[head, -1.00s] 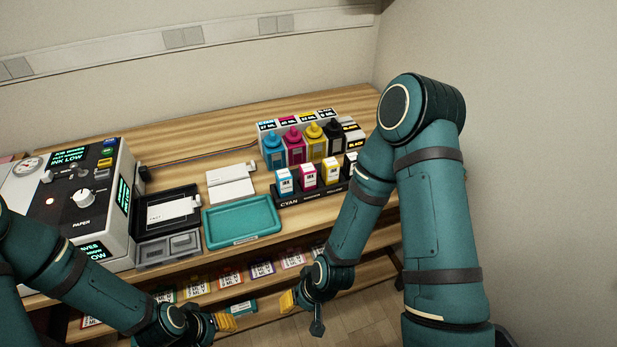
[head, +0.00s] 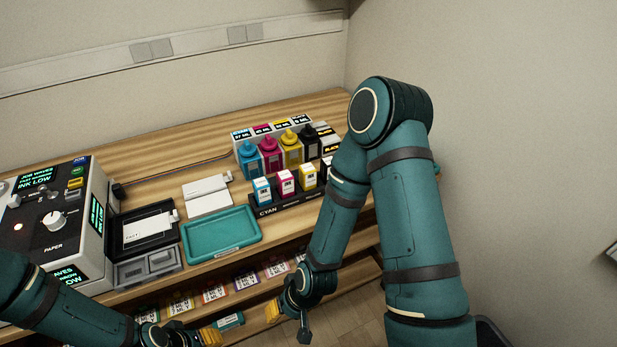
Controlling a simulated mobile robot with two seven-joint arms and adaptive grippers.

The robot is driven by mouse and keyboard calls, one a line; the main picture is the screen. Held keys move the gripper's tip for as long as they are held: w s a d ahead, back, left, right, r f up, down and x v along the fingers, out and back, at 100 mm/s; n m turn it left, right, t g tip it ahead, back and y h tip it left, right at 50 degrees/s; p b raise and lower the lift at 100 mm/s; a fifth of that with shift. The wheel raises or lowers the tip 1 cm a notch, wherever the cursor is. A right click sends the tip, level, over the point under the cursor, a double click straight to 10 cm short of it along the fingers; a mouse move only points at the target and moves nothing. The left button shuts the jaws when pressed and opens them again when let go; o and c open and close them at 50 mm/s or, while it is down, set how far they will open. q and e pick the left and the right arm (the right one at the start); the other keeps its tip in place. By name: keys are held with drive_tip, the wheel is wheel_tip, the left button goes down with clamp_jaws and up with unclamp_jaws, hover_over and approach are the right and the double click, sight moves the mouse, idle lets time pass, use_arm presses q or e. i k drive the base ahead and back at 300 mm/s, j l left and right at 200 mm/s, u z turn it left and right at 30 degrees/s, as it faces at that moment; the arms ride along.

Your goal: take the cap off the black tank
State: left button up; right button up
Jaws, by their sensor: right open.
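The black tank (head: 312,147) stands at the right end of a row of coloured tanks on the bench, with its dark cap (head: 308,130) on top. My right arm stands just right of it and hides part of the area in front. My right gripper (head: 273,311) hangs low in front of the bench, well below and apart from the tank. It is open, with nothing visible in it. My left gripper (head: 211,337) is at the bottom edge, partly cut off. Its yellow fingertips show, but not their opening.
Small white-labelled cartridges (head: 285,184) stand in a black rack before the tanks. A teal tray (head: 222,256), a black open pad (head: 143,228) and a white control machine (head: 51,215) fill the left. A shelf below holds several labelled packets (head: 214,294). A wall closes the right side.

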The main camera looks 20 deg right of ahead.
sight(308, 132)
drive_tip(key=z, duration=1.05)
